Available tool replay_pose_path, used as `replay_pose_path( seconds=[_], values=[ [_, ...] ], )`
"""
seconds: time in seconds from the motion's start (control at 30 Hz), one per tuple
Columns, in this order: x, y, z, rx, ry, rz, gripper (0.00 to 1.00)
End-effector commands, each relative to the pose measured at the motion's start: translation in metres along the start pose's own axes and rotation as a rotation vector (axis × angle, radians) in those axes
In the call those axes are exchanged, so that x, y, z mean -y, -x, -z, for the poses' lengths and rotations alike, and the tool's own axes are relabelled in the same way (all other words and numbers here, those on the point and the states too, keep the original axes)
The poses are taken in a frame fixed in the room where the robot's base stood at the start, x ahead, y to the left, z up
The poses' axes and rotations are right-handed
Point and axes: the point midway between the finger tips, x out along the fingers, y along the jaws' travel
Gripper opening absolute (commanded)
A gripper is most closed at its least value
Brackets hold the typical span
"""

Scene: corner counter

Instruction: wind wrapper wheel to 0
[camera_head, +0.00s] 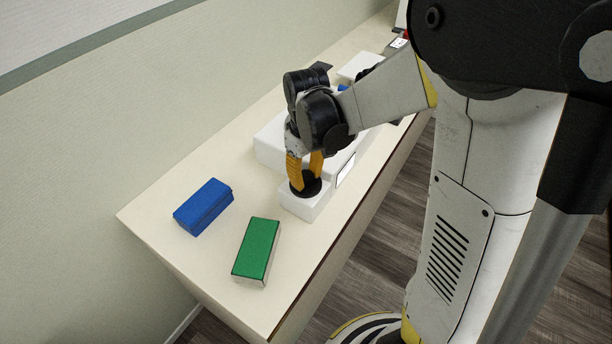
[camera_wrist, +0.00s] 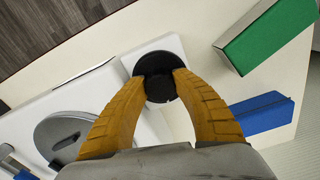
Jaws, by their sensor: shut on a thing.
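The black round wheel (camera_wrist: 154,63) sits on top of a white box (camera_head: 303,204) at the near end of a white machine on the counter. My gripper (camera_head: 305,186) points down over the wheel, and its orange fingers are shut on the wheel. In the wrist view my gripper (camera_wrist: 160,84) has one finger on each side of a black part of the wheel. The fingers hide part of the wheel. I cannot read any number or mark on it.
A blue box (camera_head: 204,206) and a green-topped box (camera_head: 257,250) lie on the counter (camera_head: 160,217) near its closer end. The larger white machine body (camera_head: 269,145) stands behind my gripper. A grey disc (camera_wrist: 66,133) shows at left in the wrist view. A wall runs along the counter's left side.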

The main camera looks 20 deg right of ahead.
Motion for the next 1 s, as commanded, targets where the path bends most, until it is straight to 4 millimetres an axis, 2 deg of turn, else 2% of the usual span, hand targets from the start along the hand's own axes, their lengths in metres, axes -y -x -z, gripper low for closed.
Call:
replay_pose_path(
  seconds=[0.17, 0.2, 0.23, 0.27, 0.77, 0.87, 1.0],
  values=[
    [0.0002, -0.0005, -0.0015, 0.003, -0.001, 0.000, 0.03],
    [0.0002, -0.0004, -0.0016, 0.003, -0.001, 0.000, 0.45],
    [0.0002, -0.0004, -0.0015, 0.003, -0.001, 0.000, 0.54],
    [0.0002, -0.0004, -0.0014, 0.003, -0.001, 0.000, 0.57],
    [-0.0007, 0.0000, 0.0000, 0.000, -0.025, -0.002, 0.57],
    [-0.0006, 0.0001, -0.0001, 0.000, -0.092, -0.002, 0.57],
    [-0.0002, 0.0002, -0.0003, 0.001, -0.274, -0.002, 0.57]
  ],
)
